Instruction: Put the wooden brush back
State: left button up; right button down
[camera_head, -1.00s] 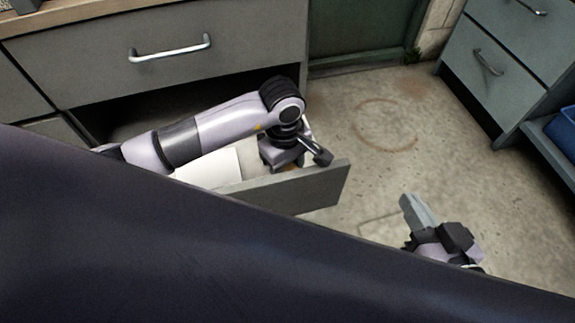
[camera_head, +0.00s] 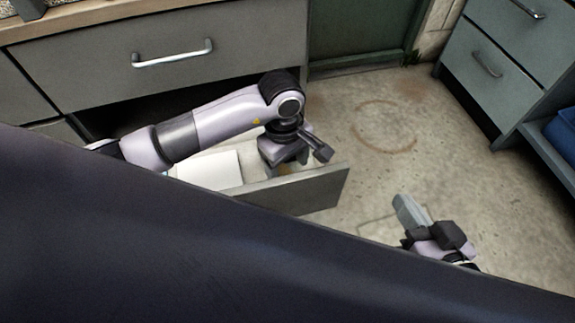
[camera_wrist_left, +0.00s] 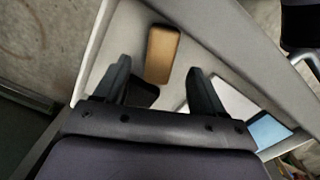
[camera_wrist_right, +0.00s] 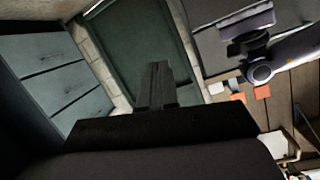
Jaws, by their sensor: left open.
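The wooden brush (camera_wrist_left: 162,55), a tan block with rounded corners, lies in the open drawer (camera_head: 312,190). In the left wrist view it is between and just beyond the fingertips of my left gripper (camera_wrist_left: 160,66), which is open and apart from it. In the head view my left gripper (camera_head: 287,155) points down into the drawer near its front panel and mostly hides the brush. My right gripper (camera_head: 404,210) is out over the floor to the right of the drawer. Its fingers are together and empty in the right wrist view (camera_wrist_right: 157,82).
A white flat item (camera_head: 210,170) lies in the drawer, with a blue item (camera_wrist_left: 268,130) beside it. A closed drawer with a metal handle (camera_head: 172,54) is above. A second cabinet (camera_head: 510,65) stands at right. The floor between (camera_head: 390,130) is clear.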

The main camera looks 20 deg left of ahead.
pick_arm(q)
notch_tip(320, 180, up, 10)
jog(key=p, duration=0.2)
jog(key=shift+a+p, duration=0.3)
jog(key=shift+p, duration=0.1)
pick_arm(e)
jog(key=shift+s+d+r+g, duration=0.1)
jog(key=shift+r+g, duration=0.15)
jog(key=shift+g, duration=0.05)
